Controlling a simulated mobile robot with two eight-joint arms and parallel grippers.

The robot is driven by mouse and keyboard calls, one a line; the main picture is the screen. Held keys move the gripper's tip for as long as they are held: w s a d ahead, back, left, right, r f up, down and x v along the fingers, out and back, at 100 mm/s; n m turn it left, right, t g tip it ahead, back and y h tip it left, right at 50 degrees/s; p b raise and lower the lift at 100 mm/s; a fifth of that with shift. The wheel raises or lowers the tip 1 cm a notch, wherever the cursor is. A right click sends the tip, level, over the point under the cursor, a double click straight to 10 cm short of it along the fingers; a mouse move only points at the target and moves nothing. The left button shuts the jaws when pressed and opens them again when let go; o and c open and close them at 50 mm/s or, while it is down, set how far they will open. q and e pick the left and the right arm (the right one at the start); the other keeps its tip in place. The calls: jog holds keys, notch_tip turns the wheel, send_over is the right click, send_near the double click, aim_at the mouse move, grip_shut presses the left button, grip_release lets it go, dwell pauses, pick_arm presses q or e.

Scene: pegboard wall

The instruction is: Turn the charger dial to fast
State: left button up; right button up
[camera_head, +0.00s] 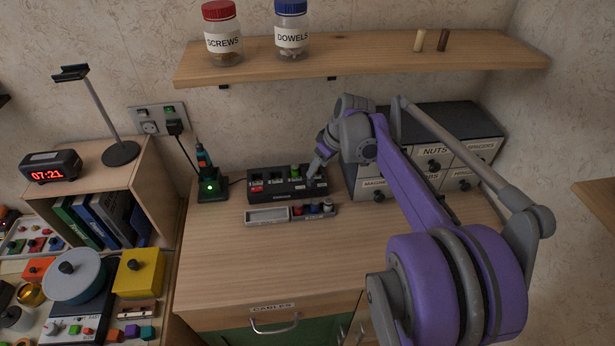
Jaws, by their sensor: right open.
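A black charger unit (285,182) sits at the back of the wooden bench, against the wall. It has several bays with small white labels, a red block at its left and a green piece in another bay. My right gripper (313,172) is over the unit's right end and points down at it. The gripper is open, but its fingertips are small and I cannot tell whether they touch the unit. The dial cannot be made out; the gripper covers the right part of the unit, so the dial's setting is unreadable. My left gripper is not in view.
A shelf (370,55) with jars hangs above. The bench front is clear.

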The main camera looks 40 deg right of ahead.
aim_at(311, 179)
jog(key=x, duration=0.7)
grip_shut()
